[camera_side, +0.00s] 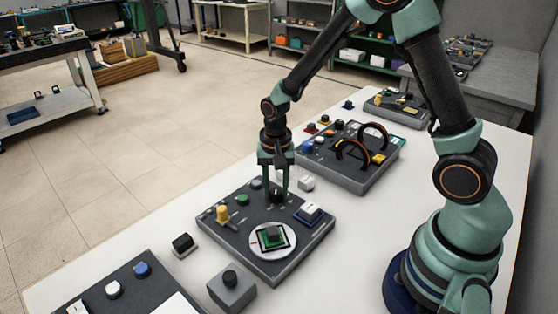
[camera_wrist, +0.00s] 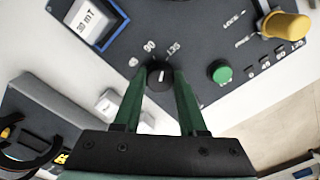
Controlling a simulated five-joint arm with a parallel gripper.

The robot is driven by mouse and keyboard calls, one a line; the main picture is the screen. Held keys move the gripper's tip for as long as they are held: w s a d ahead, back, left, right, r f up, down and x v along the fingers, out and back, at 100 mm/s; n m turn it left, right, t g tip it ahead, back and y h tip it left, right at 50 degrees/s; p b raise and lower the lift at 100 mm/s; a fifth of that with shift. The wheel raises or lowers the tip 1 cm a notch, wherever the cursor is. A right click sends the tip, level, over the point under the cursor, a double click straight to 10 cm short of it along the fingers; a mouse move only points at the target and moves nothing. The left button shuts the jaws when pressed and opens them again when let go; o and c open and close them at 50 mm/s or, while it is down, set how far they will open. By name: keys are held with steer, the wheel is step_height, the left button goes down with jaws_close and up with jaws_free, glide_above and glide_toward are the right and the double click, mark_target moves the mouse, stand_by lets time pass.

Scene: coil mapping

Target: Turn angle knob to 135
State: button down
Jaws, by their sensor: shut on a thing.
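The angle knob (camera_wrist: 159,73) is a small black round knob on a dark panel (camera_side: 228,238).
Near the knob are a green button (camera_wrist: 221,72), a yellow knob (camera_wrist: 286,24) and a blue-framed 30 mT display (camera_wrist: 92,22). A round white plate (camera_side: 289,252) with a green square part lies at the panel's front. Another panel with black arches (camera_side: 352,153) stands behind.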

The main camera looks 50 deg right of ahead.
mark_target(276, 191)
steer(key=shift+m, duration=1.1)
steer(key=shift+c, duration=2.3)
jaws_free()
steer(key=shift+r, duration=0.1)
step_height(276, 191, up, 12)
